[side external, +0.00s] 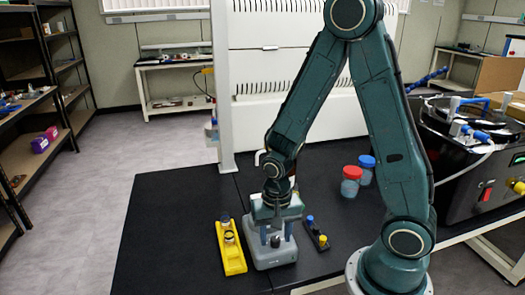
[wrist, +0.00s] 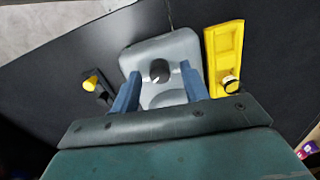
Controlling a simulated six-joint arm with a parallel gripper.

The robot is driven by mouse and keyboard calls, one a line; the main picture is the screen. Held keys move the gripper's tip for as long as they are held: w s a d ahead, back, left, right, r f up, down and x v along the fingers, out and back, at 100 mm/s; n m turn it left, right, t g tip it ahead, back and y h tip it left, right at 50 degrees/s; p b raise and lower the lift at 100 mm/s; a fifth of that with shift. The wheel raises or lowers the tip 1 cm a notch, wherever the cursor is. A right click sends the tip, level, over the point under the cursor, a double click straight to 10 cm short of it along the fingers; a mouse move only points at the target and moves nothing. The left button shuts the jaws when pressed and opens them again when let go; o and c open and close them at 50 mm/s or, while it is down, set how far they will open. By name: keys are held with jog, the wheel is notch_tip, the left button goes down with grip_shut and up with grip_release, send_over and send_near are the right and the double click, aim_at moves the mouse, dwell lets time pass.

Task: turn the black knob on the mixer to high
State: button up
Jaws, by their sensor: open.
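The mixer (side external: 272,258) is a grey box-shaped device on the black table, and it also shows in the wrist view (wrist: 183,46). Its round black knob (side external: 276,241) is on its near side; in the wrist view the knob (wrist: 159,71) has a small light pointer mark at its lower edge. My gripper (side external: 275,232) is directly over the mixer, pointing down. In the wrist view my gripper (wrist: 160,82) is open, with one blue finger on each side of the knob and gaps between. Whether the fingers reach down to knob height is unclear.
A yellow rack (side external: 231,250) with a capped vial stands just left of the mixer. A small black rack (side external: 316,234) with blue and yellow caps is just right. Red-lidded (side external: 350,182) and blue-lidded (side external: 367,170) jars stand behind. The table's left part is clear.

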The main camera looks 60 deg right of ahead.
aim_at(276, 239)
notch_tip(276, 239, up, 13)
dwell(0.8)
jog(key=shift+r, duration=0.15)
jog(key=s+a+r+n+t, duration=0.1)
jog(key=s+r+n+t, duration=0.4)
jog(key=s+r+n, duration=0.4)
jog(key=shift+a+r+n+t, duration=0.25)
jog(key=shift+r+n, duration=0.25)
jog(key=shift+r, duration=0.35)
